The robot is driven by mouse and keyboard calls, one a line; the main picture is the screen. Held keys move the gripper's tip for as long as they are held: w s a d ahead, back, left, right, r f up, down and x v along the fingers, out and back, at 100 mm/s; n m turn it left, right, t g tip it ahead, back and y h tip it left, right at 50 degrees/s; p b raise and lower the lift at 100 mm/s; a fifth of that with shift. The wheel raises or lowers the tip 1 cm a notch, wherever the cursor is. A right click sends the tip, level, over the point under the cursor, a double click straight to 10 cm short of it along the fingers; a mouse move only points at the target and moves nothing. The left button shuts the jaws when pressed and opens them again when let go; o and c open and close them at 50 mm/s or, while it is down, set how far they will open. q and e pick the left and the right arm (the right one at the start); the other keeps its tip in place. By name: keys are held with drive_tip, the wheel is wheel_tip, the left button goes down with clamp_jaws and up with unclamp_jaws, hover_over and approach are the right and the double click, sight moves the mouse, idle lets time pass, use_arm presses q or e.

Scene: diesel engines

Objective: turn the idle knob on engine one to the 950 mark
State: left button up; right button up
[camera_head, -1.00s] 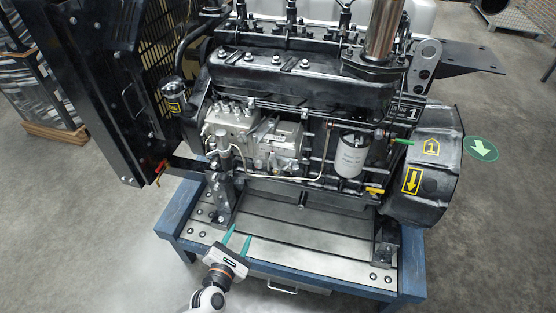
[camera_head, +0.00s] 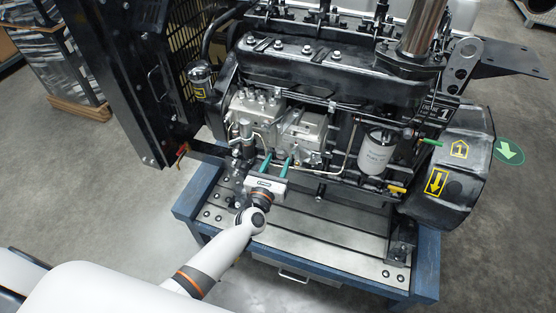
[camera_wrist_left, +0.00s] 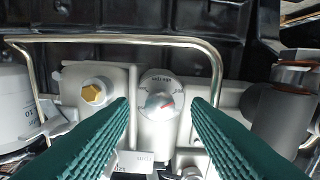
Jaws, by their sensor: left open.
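Engine one (camera_head: 318,72) is the black engine with "1" labels, on a blue-framed stand. In the left wrist view, a round pale knob or dial (camera_wrist_left: 160,104) with a red pointer sits in a light metal housing, with scale markings too small to read. My left gripper (camera_head: 277,161) has green fingers, open and pointed at the silver pump housing (camera_head: 302,132). In the left wrist view its fingers (camera_wrist_left: 160,108) are spread on either side of the dial, with visible gaps and no clear contact. The knob is too small to make out in the head view. My right gripper is not in view.
A thin metal pipe (camera_wrist_left: 120,39) bends around the dial, and a brass hex plug (camera_wrist_left: 93,93) sits beside it. A white filter (camera_head: 376,153) and a yellow handle (camera_head: 397,189) lie to the right. The stand's plate (camera_head: 320,236) is bare in front.

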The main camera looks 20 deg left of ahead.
use_arm(q)
drive_tip(key=shift+w, duration=0.55)
clamp_jaws()
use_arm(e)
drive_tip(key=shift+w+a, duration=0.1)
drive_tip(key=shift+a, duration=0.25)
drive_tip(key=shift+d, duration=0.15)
